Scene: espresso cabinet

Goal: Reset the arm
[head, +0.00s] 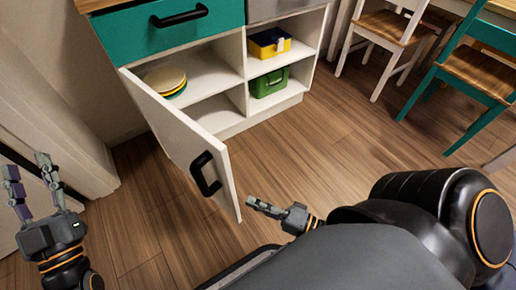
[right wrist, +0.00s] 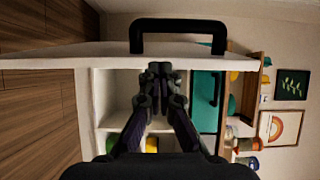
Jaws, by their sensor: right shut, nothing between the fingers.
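My left gripper (head: 27,165) is at the left of the head view, its two fingers spread apart and empty, pointing up in the picture. My right gripper (head: 252,202) is shut and empty, low beside the free edge of the open white cabinet door (head: 175,128). In the right wrist view its closed fingertips (right wrist: 160,72) show just below the door's edge, with the black door handle (right wrist: 178,24) beyond. I cannot tell whether the fingers touch the door. The handle (head: 205,174) also shows in the head view.
The open cabinet holds stacked round plates (head: 165,80), a yellow and blue box (head: 269,43) and a green box (head: 269,84). A teal drawer (head: 172,27) is above. White (head: 385,27) and teal (head: 475,80) chairs stand at the right. The wooden floor between (head: 340,130) is clear.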

